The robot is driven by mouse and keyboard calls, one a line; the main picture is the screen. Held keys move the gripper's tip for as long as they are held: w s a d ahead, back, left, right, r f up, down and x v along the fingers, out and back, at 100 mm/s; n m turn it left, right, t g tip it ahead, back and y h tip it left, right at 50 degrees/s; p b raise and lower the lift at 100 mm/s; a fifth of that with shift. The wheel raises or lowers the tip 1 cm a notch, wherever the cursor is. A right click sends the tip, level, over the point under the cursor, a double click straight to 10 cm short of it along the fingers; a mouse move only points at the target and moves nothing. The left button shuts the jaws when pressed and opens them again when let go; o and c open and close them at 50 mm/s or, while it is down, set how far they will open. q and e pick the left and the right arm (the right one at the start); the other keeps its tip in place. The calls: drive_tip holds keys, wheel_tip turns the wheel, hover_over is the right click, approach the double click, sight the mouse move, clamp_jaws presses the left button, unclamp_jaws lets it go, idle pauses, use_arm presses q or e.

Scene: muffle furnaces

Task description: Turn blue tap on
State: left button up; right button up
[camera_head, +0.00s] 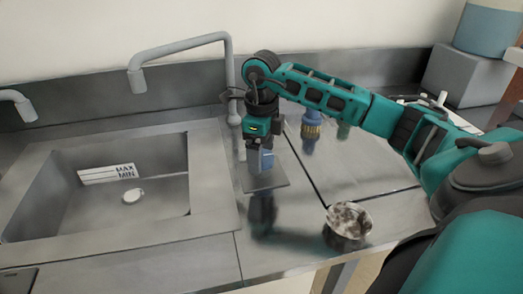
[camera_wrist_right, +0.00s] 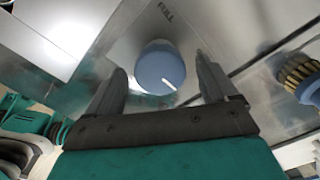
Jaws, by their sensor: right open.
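The blue tap (camera_wrist_right: 160,66) shows in the right wrist view as a round blue knob with a white line on its face, in front of a metal plate marked "FULL". My right gripper (camera_wrist_right: 160,62) is open, with one dark finger on each side of the knob. I cannot tell whether the fingers touch it. In the head view my right gripper (camera_head: 260,158) points down over the square metal plate (camera_head: 272,184) on the counter, and it largely hides the knob there. My left gripper is not in view.
A sink (camera_head: 120,190) with a MAX/MIN label lies to the left. A grey spout (camera_head: 180,47) rises behind my right gripper. A blue and brass fitting (camera_head: 311,130) stands just right of it. A small metal bowl (camera_head: 348,222) sits near the counter's front edge.

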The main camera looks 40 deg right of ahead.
drive_tip(key=shift+c, duration=0.5)
drive_tip(key=c, duration=1)
drive_tip(key=shift+o, duration=0.2)
